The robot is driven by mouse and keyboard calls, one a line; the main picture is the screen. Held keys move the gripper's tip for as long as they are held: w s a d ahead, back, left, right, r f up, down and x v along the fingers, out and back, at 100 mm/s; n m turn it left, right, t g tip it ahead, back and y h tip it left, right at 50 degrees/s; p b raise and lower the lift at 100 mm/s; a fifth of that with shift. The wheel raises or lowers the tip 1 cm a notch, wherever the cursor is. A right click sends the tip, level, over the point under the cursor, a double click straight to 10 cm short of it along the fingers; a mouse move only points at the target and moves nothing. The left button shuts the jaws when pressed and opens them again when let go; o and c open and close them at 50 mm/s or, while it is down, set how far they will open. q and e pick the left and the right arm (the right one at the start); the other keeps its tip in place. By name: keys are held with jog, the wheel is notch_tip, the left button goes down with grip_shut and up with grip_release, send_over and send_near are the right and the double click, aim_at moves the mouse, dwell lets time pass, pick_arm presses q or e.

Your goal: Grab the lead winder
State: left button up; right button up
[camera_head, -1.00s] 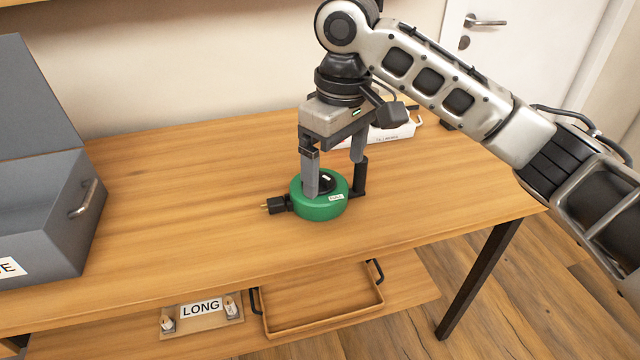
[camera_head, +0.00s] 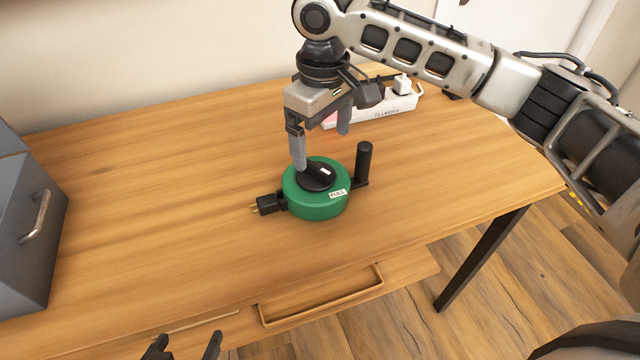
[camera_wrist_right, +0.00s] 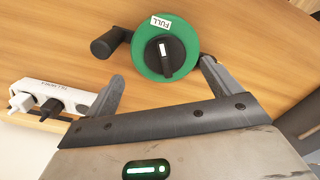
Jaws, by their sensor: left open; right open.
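The lead winder (camera_head: 316,205) is a round green reel with a black hub, a "FULL" label, a black upright crank handle and a black plug at its left. It rests on the wooden table. My right gripper (camera_head: 322,150) is open, just above and behind it, with nothing between the fingers. In the right wrist view the winder (camera_wrist_right: 141,58) lies beyond the open fingertips, its hub knob facing the camera. My left gripper (camera_head: 182,346) is open and empty at the bottom edge, in front of the table; only its fingertips show.
A white power strip (camera_head: 392,107) with plugs stands at the back; it also shows in the right wrist view (camera_wrist_right: 43,99). A grey box (camera_head: 25,235) with a handle stands at the left. The table left of the winder is clear.

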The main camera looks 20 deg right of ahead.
aim_at(318, 165)
jog(key=shift+s+a+f, duration=0.1)
jog(key=shift+a+f, duration=0.1)
jog(key=shift+f, duration=1.35)
jog(key=shift+a+f, duration=0.15)
jog(key=shift+f, duration=1.4)
jog(key=shift+r, duration=0.1)
jog(key=c, duration=1.7)
